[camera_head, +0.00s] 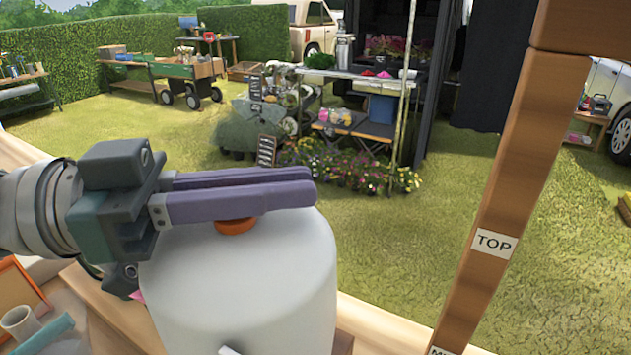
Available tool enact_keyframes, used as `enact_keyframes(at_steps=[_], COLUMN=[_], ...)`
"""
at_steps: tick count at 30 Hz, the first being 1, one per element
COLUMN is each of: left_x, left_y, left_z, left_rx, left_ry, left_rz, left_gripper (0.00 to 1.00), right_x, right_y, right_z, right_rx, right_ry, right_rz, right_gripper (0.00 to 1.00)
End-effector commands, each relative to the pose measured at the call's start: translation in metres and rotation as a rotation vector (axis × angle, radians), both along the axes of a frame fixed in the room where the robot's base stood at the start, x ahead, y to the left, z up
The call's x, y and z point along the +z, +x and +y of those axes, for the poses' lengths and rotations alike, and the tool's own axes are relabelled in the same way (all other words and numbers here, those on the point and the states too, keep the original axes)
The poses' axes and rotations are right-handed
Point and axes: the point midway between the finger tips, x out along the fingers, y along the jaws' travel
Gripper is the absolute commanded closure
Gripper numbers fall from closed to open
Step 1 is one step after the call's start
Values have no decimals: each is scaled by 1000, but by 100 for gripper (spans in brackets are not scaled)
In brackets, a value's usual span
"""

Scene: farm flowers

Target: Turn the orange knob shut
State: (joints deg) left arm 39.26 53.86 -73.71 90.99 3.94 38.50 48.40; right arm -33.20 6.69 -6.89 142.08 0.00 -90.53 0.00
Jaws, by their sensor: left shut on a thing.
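The orange knob (236,226) sits on top of a large white rounded tank (240,285) in the lower middle of the head view. My left gripper (303,189) comes in from the left, with its two long purple fingers lying level above the tank top. The fingers are close together, shut on the orange knob. They hide most of the knob; only its lower front edge shows below the near finger. My right gripper is not in view.
A wooden post (500,200) with a "TOP" label (493,243) stands right of the tank. An orange-framed box (18,295) and a pale tube (20,322) lie at lower left. Beyond is grass with a flower stall (355,73) and a green cart (172,70).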

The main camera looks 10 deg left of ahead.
Motion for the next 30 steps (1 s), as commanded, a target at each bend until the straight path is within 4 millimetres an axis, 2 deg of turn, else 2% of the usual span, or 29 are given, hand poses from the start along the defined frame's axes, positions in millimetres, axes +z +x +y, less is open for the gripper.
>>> enact_keyframes(at_steps=[1,18,24,30], left_x=[-5,-6,-3,-1], left_y=[1,-14,-18,-20], left_z=[0,-2,-1,-1], left_rx=[-44,-532,-635,-689], left_ry=[4,0,-2,-3], left_rz=[-7,-2,1,2], left_gripper=[100,100,100,100], right_x=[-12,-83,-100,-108], right_y=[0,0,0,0], right_z=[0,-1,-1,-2], right_rx=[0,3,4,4], right_ry=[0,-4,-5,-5], right_rz=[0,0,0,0], right_gripper=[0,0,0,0])
